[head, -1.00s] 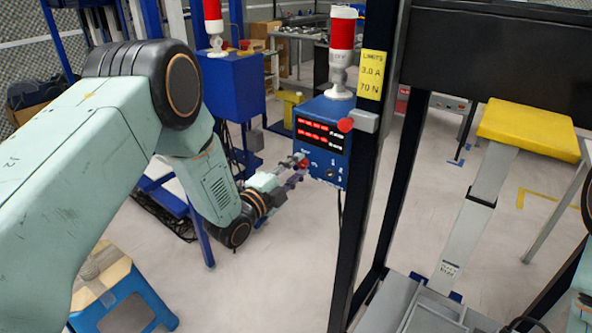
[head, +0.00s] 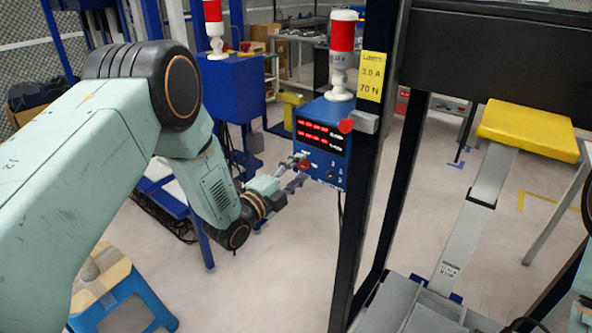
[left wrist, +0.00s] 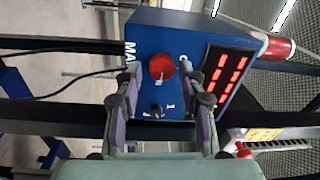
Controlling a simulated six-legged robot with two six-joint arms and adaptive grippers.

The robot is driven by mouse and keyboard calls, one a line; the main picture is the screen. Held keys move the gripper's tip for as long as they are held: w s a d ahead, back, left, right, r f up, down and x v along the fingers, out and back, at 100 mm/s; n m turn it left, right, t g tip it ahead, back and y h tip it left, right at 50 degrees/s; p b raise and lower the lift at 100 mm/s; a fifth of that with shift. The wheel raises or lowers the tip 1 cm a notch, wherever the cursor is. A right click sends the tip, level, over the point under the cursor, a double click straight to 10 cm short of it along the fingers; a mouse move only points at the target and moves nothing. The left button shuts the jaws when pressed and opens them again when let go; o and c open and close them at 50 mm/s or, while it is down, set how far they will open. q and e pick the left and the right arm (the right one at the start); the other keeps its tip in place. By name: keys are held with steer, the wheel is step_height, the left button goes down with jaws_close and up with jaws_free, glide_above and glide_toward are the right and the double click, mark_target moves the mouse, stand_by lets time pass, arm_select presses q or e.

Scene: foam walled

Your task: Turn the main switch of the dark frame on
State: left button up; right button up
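The main switch is a red round knob (head: 303,165) on the front of a blue control box (head: 340,182) fixed to the dark frame's post (head: 362,200). In the left wrist view the knob (left wrist: 162,67) carries a small pale mark, and lettering beginning "MA" shows beside it. My left gripper (head: 296,171) is at the box front, close to the knob. In the left wrist view its fingers (left wrist: 158,82) are spread wide, one on each side of the knob, with gaps showing. Whether the tips reach the knob's depth is unclear. My right gripper is out of view.
Red digits are lit on the box display (head: 320,138). A dark knob (left wrist: 156,110) sits near the red one. A red-and-white beacon (head: 342,50) stands on top. Another blue box (head: 232,88) stands behind.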

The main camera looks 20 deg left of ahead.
arm_select(q)
steer(key=shift+o, duration=0.6)
steer(key=shift+r, duration=0.1)
steer(key=shift+w, duration=0.1)
steer(key=shift+a, duration=0.1)
steer(key=v, duration=1.2)
